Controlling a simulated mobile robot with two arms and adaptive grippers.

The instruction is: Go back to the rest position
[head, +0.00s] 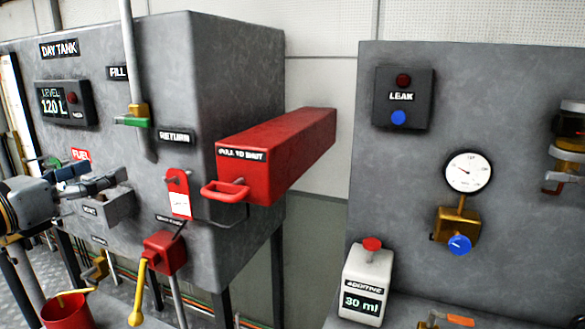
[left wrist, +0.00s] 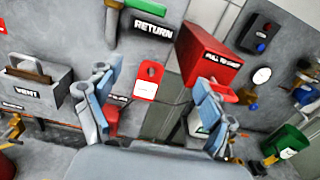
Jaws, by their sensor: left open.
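My left gripper (head: 98,180) comes in from the left in the head view, in front of the grey day tank (head: 235,80) and beside the grey vent box (head: 108,208). In the left wrist view my left gripper (left wrist: 160,104) has its two blue-grey fingers spread apart with nothing between them. Behind the fingers are a red tag (left wrist: 149,80) and the red pull-to-shut box (left wrist: 208,58). The tag (head: 178,192) hangs on the tank front in the head view. My right gripper is in neither view.
The red box (head: 290,150) with its handle (head: 225,190) juts out from the tank. A red valve block with a yellow lever (head: 138,300) sits below. A grey panel with a gauge (head: 469,172) and a white additive bottle (head: 366,283) are at right. A red bucket (head: 68,312) is at lower left.

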